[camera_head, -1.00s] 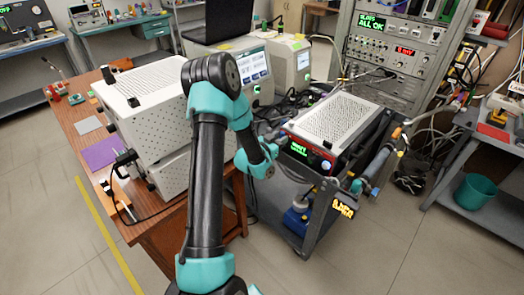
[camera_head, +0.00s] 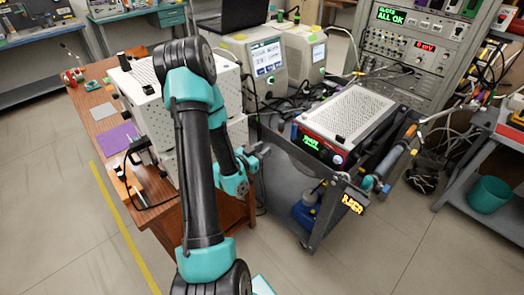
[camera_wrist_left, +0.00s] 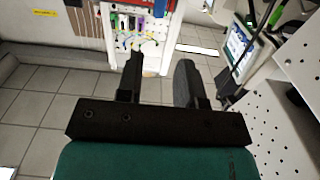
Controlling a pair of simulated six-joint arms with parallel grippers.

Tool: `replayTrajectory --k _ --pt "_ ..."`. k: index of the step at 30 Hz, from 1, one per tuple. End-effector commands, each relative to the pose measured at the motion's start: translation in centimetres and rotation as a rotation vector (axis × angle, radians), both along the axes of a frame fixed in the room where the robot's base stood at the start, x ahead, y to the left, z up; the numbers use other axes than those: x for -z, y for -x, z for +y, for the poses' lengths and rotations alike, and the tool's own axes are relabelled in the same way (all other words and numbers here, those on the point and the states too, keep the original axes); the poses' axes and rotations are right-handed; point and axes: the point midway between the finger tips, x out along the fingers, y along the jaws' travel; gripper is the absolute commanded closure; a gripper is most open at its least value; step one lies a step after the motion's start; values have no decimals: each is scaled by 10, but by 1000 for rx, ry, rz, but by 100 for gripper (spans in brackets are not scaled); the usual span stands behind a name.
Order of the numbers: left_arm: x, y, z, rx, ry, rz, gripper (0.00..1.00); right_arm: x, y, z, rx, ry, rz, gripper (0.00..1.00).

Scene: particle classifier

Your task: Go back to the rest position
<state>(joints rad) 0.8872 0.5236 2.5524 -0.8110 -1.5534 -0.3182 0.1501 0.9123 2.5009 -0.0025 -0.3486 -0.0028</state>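My left gripper (camera_head: 256,160) is at the end of my teal and black arm, in the air in front of the cart and right of the white perforated box. In the left wrist view, its two dark fingers (camera_wrist_left: 160,78) stand apart with nothing between them. The gripper is open and empty. My arm hides part of the white box (camera_head: 150,88) on the wooden table (camera_head: 100,93). My right gripper shows in neither view.
A grey cart (camera_head: 282,185) carries a perforated instrument (camera_head: 345,118) with a green display. Benchtop devices (camera_head: 258,62) and an equipment rack (camera_head: 410,55) stand behind. A teal bin (camera_head: 490,195) is at the right. The floor in front is clear.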

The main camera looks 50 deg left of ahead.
Motion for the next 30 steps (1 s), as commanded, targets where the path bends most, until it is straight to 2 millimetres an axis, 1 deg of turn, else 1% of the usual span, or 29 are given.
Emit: replayTrajectory --k 3,16,20,23,26,27,29,30 --pt "0 3 0 0 0 0 66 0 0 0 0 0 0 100" --pt "0 3 -1 1 1 1 66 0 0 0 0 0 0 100" --pt "9 -3 -7 10 19 32 66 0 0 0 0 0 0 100" --pt "26 -14 -22 32 55 99 66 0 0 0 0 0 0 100" --pt "53 -27 -46 64 111 213 66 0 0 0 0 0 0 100" --pt "66 -32 -59 79 136 270 66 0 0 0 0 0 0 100" --pt "85 -38 -79 102 177 360 66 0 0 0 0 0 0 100" --pt "98 -41 -94 117 202 423 66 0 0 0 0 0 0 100"
